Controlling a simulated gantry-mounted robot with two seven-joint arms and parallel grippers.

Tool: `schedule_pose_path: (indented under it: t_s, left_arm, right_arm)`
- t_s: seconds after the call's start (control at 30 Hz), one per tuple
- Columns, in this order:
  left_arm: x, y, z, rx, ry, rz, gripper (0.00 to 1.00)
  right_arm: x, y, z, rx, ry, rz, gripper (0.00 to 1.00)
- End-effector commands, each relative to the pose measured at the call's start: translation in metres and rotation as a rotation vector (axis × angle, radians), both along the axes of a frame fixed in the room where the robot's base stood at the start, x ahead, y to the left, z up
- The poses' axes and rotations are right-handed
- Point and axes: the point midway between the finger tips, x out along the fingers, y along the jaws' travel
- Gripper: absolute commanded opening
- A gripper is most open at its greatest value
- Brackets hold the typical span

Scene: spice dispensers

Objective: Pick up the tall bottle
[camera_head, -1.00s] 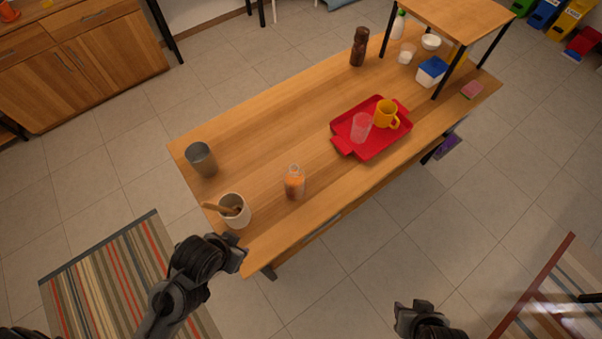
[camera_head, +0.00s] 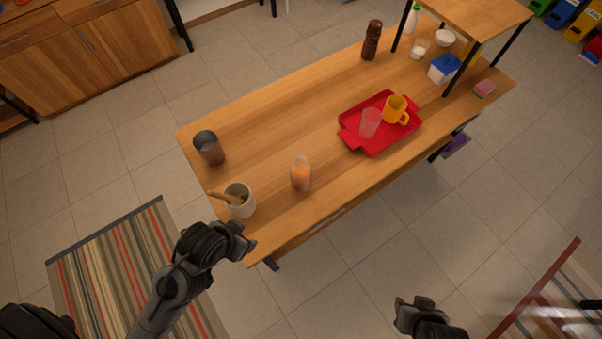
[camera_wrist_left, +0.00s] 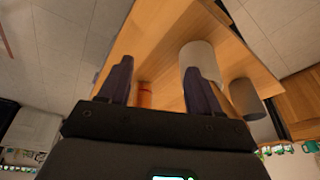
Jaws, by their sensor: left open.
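A tall dark brown bottle (camera_head: 371,40) stands upright near the table's far edge, left of the small raised shelf. A shorter clear bottle with orange contents (camera_head: 301,174) stands nearer, at the table's front; part of it shows between the fingers in the left wrist view (camera_wrist_left: 145,95), beyond them and untouched. My left gripper (camera_head: 240,243) is open and empty near the table's near left corner, close to the cream cup; its spread fingers show in the left wrist view (camera_wrist_left: 160,85). My right gripper (camera_head: 408,308) is off the table at the front, its jaws unclear.
On the wooden table (camera_head: 255,120) stand a grey cup (camera_head: 209,148), a cream cup (camera_head: 240,201) with a wooden utensil, and a red tray (camera_head: 375,145) with a glass and yellow mug. A blue-lidded container (camera_head: 444,69) sits by the raised shelf (camera_head: 480,18). The table's middle left is clear.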

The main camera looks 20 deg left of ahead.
Motion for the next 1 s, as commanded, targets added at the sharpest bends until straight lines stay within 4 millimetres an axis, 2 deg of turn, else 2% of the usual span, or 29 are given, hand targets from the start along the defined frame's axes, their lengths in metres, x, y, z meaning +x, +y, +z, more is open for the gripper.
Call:
schedule_pose_path:
  t_s: [0.03, 0.2, 0.23, 0.57, 0.77, 1.0]
  left_arm:
    - [0.0, 0.0, 0.0, 0.0, 0.0, 0.0, 0.72]
    - [0.0, 0.0, 0.0, 0.0, 0.0, 0.0, 0.98]
    - [0.0, 0.0, 0.0, 0.0, 0.0, 0.0, 1.0]
    - [0.001, 0.0, 0.0, 0.015, -0.003, -0.045, 1.0]
    - [0.017, -0.001, 0.006, 0.095, -0.098, -0.293, 1.0]
    - [0.059, -0.007, 0.006, 0.347, -0.339, -0.749, 1.0]
  right_arm:
    - [0.0, 0.0, 0.0, 0.0, 0.0, 0.0, 0.35]
    - [0.0, 0.0, 0.0, 0.0, 0.0, 0.0, 0.35]
    - [0.0, 0.0, 0.0, 0.0, 0.0, 0.0, 0.35]
    - [0.0, 0.0, 0.0, 0.0, 0.0, 0.0, 0.35]
    - [0.0, 0.0, 0.0, 0.0, 0.0, 0.0, 0.35]
    - [0.0, 0.0, 0.0, 0.0, 0.0, 0.0, 0.35]
